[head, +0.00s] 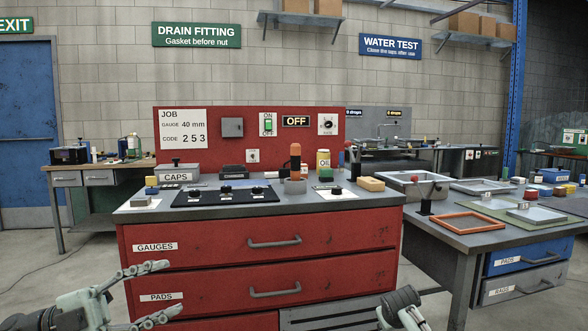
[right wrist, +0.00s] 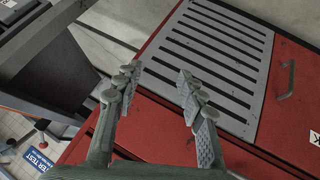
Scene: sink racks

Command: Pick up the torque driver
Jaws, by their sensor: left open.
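An orange-handled tool (head: 295,158), which looks like the torque driver, stands upright in a grey holder (head: 295,186) on top of the red workbench (head: 260,212). Its lower end is hidden in the holder. My left gripper (head: 172,287) is open and empty, low in front of the bench drawers, to the left of and well below the tool. My right gripper (right wrist: 158,80) is open in the right wrist view, with nothing between its fingers. Part of my right arm shows at the bottom of the head view.
A black mat (head: 225,195) with gauges lies left of the holder. Drawer handles (head: 274,242) stick out from the bench front. A grey side table (head: 475,222) with an orange frame is at right.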

